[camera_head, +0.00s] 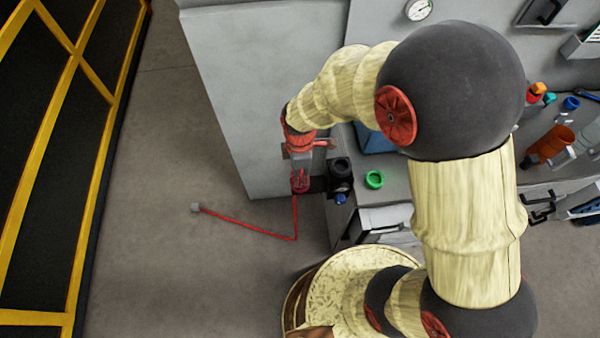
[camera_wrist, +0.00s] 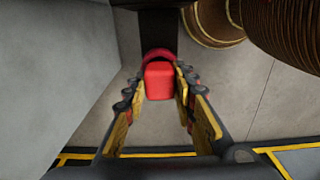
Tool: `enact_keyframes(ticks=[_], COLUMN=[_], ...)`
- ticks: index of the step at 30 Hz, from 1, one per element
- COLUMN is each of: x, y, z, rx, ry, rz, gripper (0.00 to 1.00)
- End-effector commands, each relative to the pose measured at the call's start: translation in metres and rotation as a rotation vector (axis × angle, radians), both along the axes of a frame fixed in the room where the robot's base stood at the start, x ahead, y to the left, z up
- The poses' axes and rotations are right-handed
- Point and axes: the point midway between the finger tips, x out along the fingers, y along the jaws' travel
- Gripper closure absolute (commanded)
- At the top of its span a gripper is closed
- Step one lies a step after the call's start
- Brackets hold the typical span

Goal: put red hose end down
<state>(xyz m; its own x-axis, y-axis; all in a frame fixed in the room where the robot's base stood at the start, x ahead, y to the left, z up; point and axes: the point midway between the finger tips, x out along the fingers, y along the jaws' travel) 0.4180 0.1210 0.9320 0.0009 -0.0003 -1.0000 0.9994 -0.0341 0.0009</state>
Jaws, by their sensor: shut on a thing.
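The red hose (camera_head: 250,229) hangs down from my gripper (camera_head: 300,184), bends sharply, and runs left across the floor. Its far end carries a small grey piece (camera_head: 195,207). In the wrist view my gripper (camera_wrist: 158,84) has its yellow-padded fingers on either side of the red hose end (camera_wrist: 158,80), a red block with a curved red part behind it. The fingers are shut on it. In the head view the gripper hides most of the held end. It is beside the black fitting at the bench's left corner.
The black fitting (camera_head: 340,173) is at the bench corner, with a green ring (camera_head: 374,179) to its right. A grey cabinet wall (camera_head: 235,90) stands behind the gripper. Bottles and tools are at the far right. A yellow-framed barrier (camera_head: 75,150) is at left, with open floor (camera_head: 160,250) between.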

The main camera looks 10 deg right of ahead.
Motion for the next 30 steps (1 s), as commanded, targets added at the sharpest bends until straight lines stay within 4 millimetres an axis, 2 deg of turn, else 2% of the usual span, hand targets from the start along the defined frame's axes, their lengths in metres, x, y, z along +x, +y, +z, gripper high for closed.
enact_keyframes(ticks=[2, 3, 12, 23, 26, 30], x=[0.000, 0.000, 0.000, 0.000, 0.001, 0.001], y=[0.000, 0.000, 0.000, 0.000, 0.000, 0.000], z=[-0.003, -0.004, -0.003, 0.001, 0.011, 0.037], rx=[0.000, 0.000, 0.000, 0.000, 0.001, 0.001], ry=[0.000, 0.001, 0.000, 0.000, -0.003, -0.004], rz=[0.000, 0.000, 0.000, 0.000, 0.000, 0.000], gripper=[1.00, 0.73, 0.56, 0.55, 0.55, 0.55])
